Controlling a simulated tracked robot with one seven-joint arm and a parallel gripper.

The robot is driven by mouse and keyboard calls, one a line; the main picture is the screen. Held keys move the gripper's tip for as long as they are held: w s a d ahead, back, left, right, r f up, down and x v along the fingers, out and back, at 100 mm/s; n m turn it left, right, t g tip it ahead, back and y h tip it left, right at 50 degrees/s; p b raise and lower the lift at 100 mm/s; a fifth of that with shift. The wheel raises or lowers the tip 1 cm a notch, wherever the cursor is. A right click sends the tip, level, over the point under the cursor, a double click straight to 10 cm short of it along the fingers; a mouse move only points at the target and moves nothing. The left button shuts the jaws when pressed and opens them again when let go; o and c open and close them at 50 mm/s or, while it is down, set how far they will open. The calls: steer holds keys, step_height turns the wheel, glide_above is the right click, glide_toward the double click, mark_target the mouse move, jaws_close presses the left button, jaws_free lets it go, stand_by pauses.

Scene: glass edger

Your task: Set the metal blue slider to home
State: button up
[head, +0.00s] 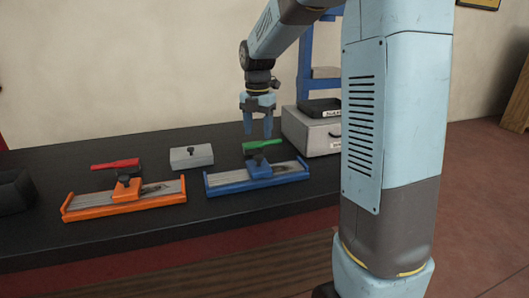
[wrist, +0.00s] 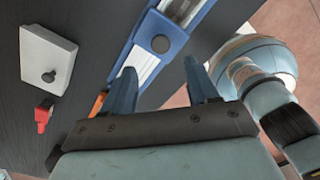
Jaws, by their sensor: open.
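The blue slider (head: 225,184) lies on the black table in the head view. It has a pale metal rail and a blue carriage (head: 260,170) with a dark knob, near the middle of the rail. The slider's blue frame also shows at the top of the wrist view (wrist: 138,45), with a round dark knob (wrist: 160,44). My gripper (head: 258,133) is open and empty, pointing down above and behind the blue slider. In the wrist view my fingertips (wrist: 160,77) stand apart, with the blue slider's rail beyond them. Any home mark is too small to read.
An orange slider (head: 80,209) lies to the left. Behind are a red-handled tool (head: 115,164), a grey block with a knob (head: 190,157) and a green-handled tool (head: 262,144). A grey drawer box (head: 305,137) with a black tray (head: 318,107) stands at right.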

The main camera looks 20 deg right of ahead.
mark_target(258, 156)
step_height(258, 156, down, 8)
steer(key=shift+f, duration=0.25)
jaws_close()
stand_by(0.7)
